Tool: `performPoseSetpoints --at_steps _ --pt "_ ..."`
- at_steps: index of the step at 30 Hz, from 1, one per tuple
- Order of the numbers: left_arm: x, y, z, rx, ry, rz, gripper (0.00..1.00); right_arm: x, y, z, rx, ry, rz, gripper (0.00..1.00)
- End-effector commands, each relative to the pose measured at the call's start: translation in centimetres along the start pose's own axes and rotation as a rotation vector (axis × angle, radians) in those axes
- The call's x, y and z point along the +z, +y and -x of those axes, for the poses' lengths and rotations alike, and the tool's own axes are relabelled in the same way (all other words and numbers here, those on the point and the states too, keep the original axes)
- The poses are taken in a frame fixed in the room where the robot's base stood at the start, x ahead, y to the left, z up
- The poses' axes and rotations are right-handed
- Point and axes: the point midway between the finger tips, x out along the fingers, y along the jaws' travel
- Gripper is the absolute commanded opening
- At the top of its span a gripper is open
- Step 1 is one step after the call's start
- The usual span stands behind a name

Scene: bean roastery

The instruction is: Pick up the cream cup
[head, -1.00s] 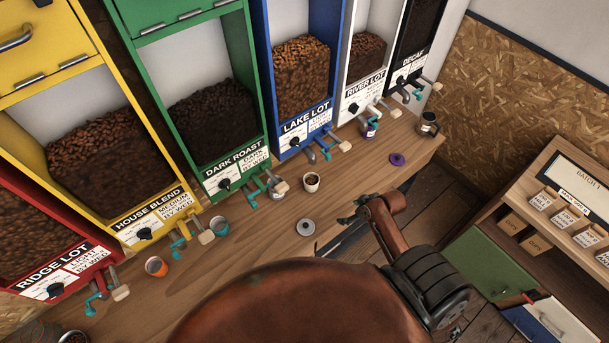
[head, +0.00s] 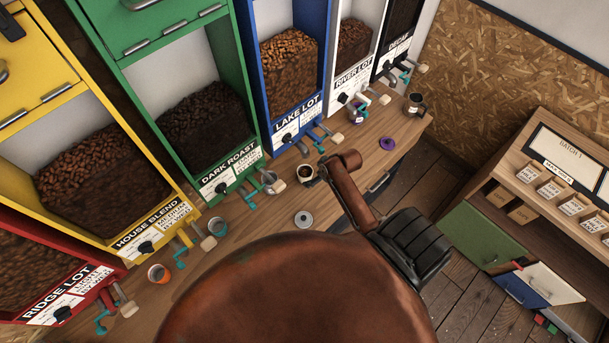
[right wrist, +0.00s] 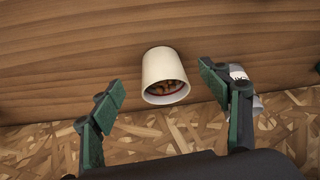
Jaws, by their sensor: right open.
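The cream cup (head: 306,174) stands on the wooden counter below the blue Lake Lot bin, with dark contents showing inside. In the right wrist view the cream cup (right wrist: 163,70) is ahead, with brown beans inside. My right gripper (right wrist: 161,88) is open, one finger on each side of the cup's line, with visible gaps and nothing held. In the head view my right gripper (head: 321,168) is mostly hidden by my arm, close beside the cup on its right. My left gripper is not in view.
A labelled grey container (right wrist: 240,74) shows partly behind a finger. Dispenser handles (head: 325,135) project above the counter.

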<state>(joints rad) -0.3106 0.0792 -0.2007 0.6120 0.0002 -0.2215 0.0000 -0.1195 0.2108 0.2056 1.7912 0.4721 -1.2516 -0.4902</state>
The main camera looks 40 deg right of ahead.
Motion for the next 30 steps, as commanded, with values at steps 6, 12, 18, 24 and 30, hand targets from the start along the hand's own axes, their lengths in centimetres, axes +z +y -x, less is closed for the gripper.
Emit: performPoseSetpoints --at_steps 6,12,18,24,30 --pt "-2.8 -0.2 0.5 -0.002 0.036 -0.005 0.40 -1.3 0.0 -0.7 -0.001 0.001 -0.001 0.70" --pt "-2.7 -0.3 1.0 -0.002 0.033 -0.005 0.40 -2.0 -0.1 -2.9 -0.003 -0.003 -0.003 0.70" --pt "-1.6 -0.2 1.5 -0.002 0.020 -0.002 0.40 -2.1 0.0 -5.4 -0.001 -0.002 -0.003 0.70" --pt "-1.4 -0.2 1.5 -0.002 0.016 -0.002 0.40 -1.9 0.0 -6.3 0.000 -0.002 -0.001 0.70" --pt "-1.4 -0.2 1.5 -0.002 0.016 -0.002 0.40 -1.9 0.0 -6.3 0.000 -0.001 -0.001 0.67"
